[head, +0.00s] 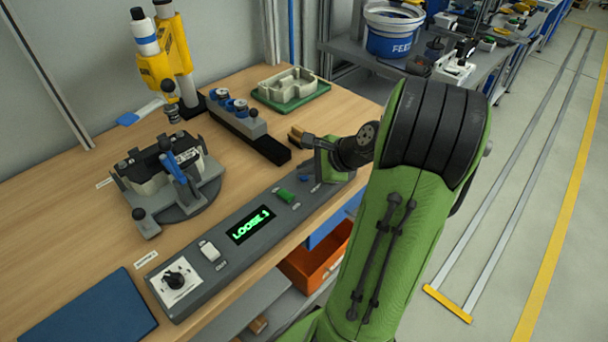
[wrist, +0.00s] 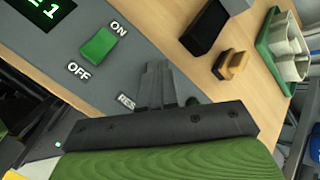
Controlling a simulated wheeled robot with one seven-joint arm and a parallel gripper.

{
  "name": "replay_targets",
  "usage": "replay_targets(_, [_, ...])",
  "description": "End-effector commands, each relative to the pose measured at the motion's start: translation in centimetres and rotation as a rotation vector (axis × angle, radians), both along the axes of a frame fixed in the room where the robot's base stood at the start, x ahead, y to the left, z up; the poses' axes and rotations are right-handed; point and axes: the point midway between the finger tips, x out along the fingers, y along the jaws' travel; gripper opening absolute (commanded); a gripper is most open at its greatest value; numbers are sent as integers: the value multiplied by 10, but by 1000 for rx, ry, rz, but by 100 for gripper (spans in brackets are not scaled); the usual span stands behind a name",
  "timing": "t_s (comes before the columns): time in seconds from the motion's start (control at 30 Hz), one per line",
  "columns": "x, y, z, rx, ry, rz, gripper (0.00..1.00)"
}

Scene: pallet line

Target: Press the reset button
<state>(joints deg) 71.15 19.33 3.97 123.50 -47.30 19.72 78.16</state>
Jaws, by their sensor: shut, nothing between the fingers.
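The grey control panel (head: 226,266) runs along the bench's front edge. Its green ON/OFF switch (head: 285,195) also shows in the wrist view (wrist: 99,45). A small blue piece (head: 303,178) is on the panel beside my gripper (head: 315,178); I cannot tell for certain that it is the reset button. In the wrist view my gripper (wrist: 157,68) is shut and empty, its fingers over the panel next to a partly covered label reading "RES" (wrist: 127,102). No button shows by that label; the fingers hide that spot. I cannot tell whether they touch the panel.
A black fixture (head: 160,178), yellow tool (head: 172,62) and green tray (head: 289,92) stand behind. A blue mat (head: 92,312) lies front left.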

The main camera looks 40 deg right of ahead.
Motion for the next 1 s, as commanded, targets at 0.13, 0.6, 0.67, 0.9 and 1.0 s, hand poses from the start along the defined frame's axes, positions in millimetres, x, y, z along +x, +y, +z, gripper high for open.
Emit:
replay_targets(0.13, [0, 0, -2, 1, 1, 0, 0])
replay_targets(0.6, [0, 0, 3, 1, 2, 0, 0])
replay_targets(0.67, [0, 0, 7, 1, 2, 0, 0])
replay_targets(0.9, [0, 0, 17, 0, 1, 1, 0])
replay_targets(1.0, [0, 0, 15, 0, 1, 1, 0])
